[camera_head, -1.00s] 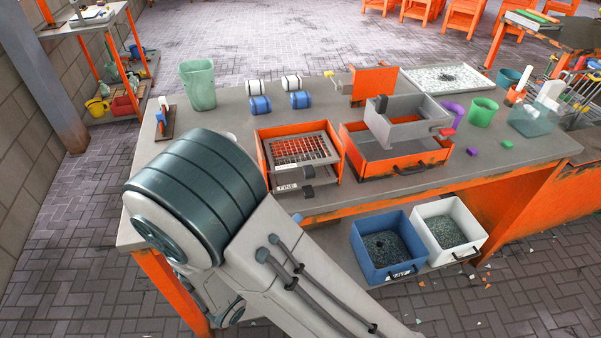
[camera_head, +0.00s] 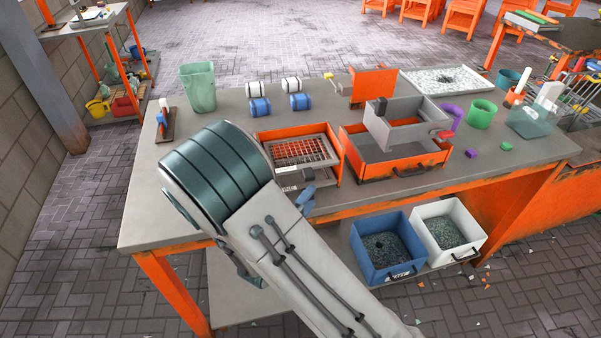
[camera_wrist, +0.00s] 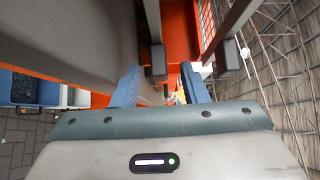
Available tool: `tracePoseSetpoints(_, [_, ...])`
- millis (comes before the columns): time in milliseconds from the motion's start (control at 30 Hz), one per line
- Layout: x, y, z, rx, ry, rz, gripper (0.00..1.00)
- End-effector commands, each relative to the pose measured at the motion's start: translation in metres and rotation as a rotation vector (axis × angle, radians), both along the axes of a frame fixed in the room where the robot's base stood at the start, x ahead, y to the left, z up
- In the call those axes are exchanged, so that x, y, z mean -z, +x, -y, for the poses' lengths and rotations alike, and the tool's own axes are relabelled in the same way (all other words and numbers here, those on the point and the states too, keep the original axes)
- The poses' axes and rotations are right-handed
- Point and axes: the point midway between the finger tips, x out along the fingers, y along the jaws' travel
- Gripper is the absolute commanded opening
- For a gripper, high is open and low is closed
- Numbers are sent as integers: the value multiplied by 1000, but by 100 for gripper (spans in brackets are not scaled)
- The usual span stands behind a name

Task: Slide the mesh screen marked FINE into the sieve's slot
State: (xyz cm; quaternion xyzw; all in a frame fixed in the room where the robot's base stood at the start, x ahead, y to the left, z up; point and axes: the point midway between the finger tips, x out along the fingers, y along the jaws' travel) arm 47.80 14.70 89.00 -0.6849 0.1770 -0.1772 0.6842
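Mesh screens sit stacked in an orange-sided rack (camera_head: 334,156); the top screen (camera_head: 298,151) shows its grid. A lower screen's front edge (camera_head: 290,182) sticks out, its lettering too small to read, so I cannot tell which is FINE. Dark handle blocks (camera_head: 308,174) are at the rack's front. The sieve seems to be the grey open box (camera_head: 405,128) above an orange tray. My gripper (camera_wrist: 165,88) is open, with blue fingers apart; it also shows at the rack's front (camera_head: 305,198). In the wrist view a dark handle (camera_wrist: 157,62) lies ahead between the fingers, not visibly gripped.
White and blue rollers (camera_head: 260,106) and a green bin (camera_head: 199,88) stand behind the rack. Purple and green cups (camera_head: 481,113) and small blocks lie right of the sieve. Blue (camera_head: 388,246) and white (camera_head: 448,231) bins sit below the table's front edge.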

Motion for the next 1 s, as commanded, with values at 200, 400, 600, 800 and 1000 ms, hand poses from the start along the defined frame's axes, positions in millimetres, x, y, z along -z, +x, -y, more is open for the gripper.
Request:
tracePoseSetpoints(200, [0, 19, 10, 0, 0, -1, 40])
tracePoseSetpoints(400, [0, 19, 10, -1, 0, -1, 40])
tracePoseSetpoints(600, [0, 19, 10, -1, 1, 0, 0])
tracePoseSetpoints(800, [0, 19, 10, -1, 1, 0, 0])
tracePoseSetpoints(1000, [-3, 19, 10, 0, 1, 0, 0])
